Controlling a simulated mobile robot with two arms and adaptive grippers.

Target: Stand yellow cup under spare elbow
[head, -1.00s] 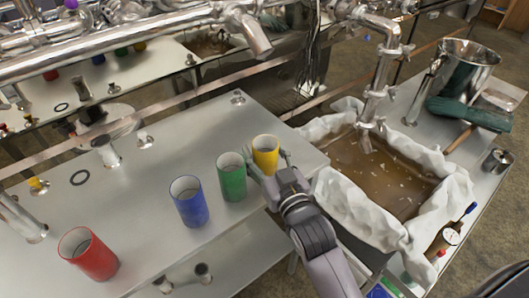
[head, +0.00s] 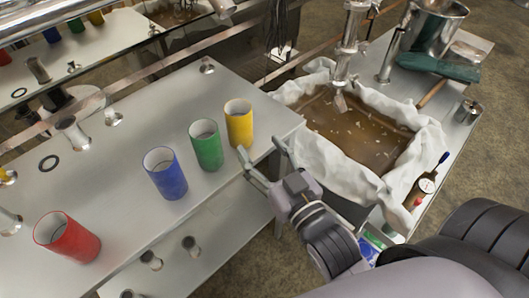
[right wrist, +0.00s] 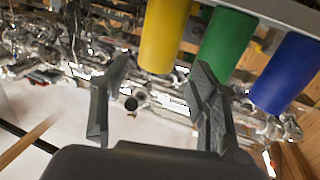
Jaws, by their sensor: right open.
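The yellow cup (head: 239,123) stands upright on the steel table, at the right end of a row with green, blue and red cups. My right gripper (head: 260,147) is open and empty at the table's front edge, just to the lower right of the yellow cup and apart from it. In the right wrist view, the yellow cup (right wrist: 163,35) shows at the top, beyond the open fingers (right wrist: 158,82). A steel elbow (head: 222,8) is cut off at the top edge; I cannot tell whether it is the spare one. My left gripper is out of view.
The green cup (head: 206,146) stands close beside the yellow one, then the blue cup (head: 165,174) and red cup (head: 67,238). A cloth-lined pan (head: 300,90) of brown liquid lies to the right. Small steel fittings (head: 72,133) stand at the left. The table's middle is clear.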

